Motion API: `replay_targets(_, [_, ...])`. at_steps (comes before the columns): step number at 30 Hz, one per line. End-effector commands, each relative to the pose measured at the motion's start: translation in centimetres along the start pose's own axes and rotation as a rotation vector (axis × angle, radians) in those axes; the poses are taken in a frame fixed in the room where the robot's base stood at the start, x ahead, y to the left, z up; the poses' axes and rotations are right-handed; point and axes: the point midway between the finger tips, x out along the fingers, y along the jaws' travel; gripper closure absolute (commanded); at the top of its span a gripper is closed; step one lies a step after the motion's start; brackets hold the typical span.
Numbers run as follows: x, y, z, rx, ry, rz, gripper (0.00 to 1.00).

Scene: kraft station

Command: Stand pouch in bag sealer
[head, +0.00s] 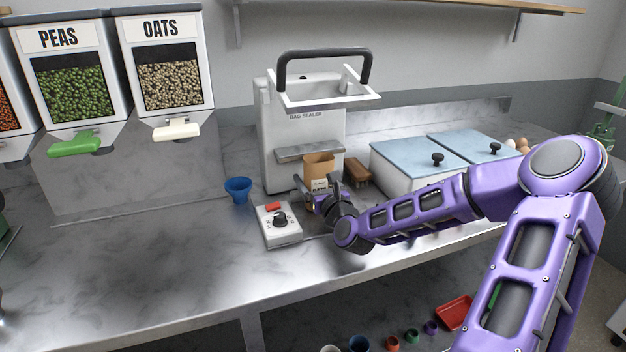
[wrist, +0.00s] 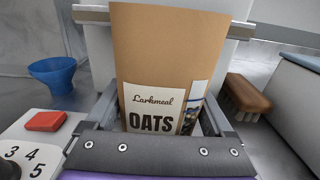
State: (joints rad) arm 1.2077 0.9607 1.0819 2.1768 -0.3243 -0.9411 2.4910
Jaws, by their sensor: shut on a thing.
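A brown paper pouch (head: 318,168) with a white label stands upright at the front of the bag sealer (head: 301,130). In the wrist view the pouch (wrist: 168,55) fills the middle and its label reads "Larkmeal OATS". My gripper (head: 322,196) is shut on the pouch's lower part, with one finger on each side. The sealer is a pale grey box with a black-handled white frame on top and a metal bar (head: 297,153) across its front. In the wrist view the bar (wrist: 90,14) runs behind the pouch's upper part. The pouch's base is hidden.
A control box (head: 279,226) with a red button and a dial sits left of my gripper. A blue funnel-shaped cup (head: 238,189) stands behind it. A brown brush (head: 357,171) and lidded bins (head: 415,165) are to the right. The counter (head: 170,270) is clear at front left.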

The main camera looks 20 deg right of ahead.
Motion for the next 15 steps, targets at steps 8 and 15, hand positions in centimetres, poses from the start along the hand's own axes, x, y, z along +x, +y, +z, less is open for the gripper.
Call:
replay_targets(8, [0.01, -0.01, -0.18, 0.0, 0.0, 0.0, 0.0])
replay_targets(15, [-0.84, -0.07, 0.15, 0.001, 0.002, -0.001, 0.0])
